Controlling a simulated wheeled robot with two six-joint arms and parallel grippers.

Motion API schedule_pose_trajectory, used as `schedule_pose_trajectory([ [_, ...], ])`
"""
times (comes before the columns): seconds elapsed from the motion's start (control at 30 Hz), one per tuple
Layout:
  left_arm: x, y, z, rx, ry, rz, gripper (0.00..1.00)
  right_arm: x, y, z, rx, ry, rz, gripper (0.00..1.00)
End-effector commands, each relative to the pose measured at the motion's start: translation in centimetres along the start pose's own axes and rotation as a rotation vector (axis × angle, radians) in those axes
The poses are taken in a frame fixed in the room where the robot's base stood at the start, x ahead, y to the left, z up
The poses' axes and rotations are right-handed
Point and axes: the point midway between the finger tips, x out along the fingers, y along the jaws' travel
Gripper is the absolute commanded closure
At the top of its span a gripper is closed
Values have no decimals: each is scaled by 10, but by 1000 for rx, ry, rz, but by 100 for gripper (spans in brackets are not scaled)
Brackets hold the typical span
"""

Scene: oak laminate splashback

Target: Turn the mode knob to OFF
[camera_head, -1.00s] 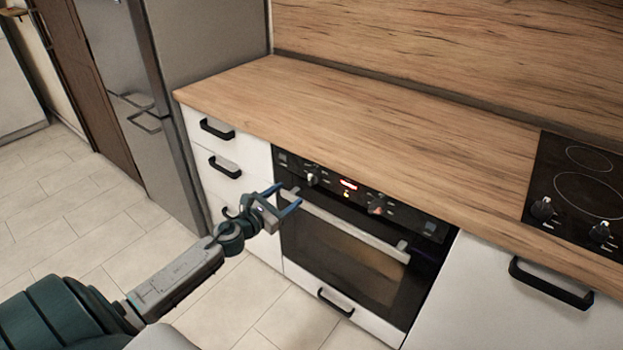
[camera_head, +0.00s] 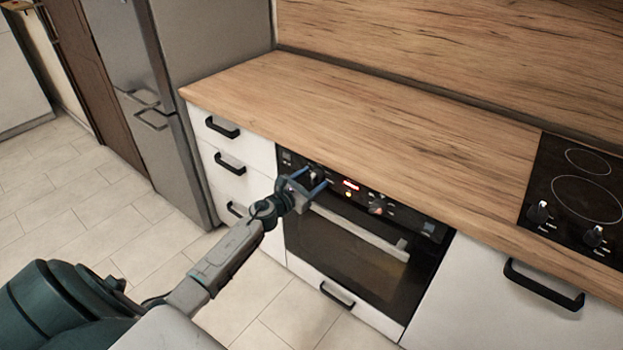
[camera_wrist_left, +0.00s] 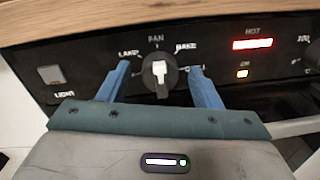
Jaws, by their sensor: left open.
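The mode knob (camera_wrist_left: 160,77) is a round black knob with a white pointer on the oven's control panel. In the left wrist view its pointer stands upright toward the FAN label, with LAMP to the left and BAKE to the right. No OFF label can be read; the area below the knob is hidden by my gripper. My left gripper (camera_wrist_left: 159,68) is open, with one blue finger on each side of the knob, and gaps show between fingers and knob. In the head view the left gripper (camera_head: 310,179) is at the panel's left part. My right gripper is not in view.
The oven panel also has a LIGHT button (camera_wrist_left: 50,75), a lit red HOT display (camera_wrist_left: 252,44) and a second knob (camera_head: 377,205). The oven handle (camera_head: 358,232) runs below the panel. The wooden worktop (camera_head: 370,110) above is clear; a hob (camera_head: 570,200) is at right.

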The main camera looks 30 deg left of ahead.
Motion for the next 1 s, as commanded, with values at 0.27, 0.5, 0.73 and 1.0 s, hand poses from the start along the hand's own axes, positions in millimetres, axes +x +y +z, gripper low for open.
schedule_pose_trajectory([
  [0.27,1,0,0,0,0,0,44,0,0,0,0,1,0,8],
  [0.5,1,0,0,-1,-1,0,86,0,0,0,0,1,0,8],
  [0.73,1,0,0,-17,-1,0,86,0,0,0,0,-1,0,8],
  [1.0,1,0,-1,-139,-8,0,86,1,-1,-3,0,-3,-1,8],
])
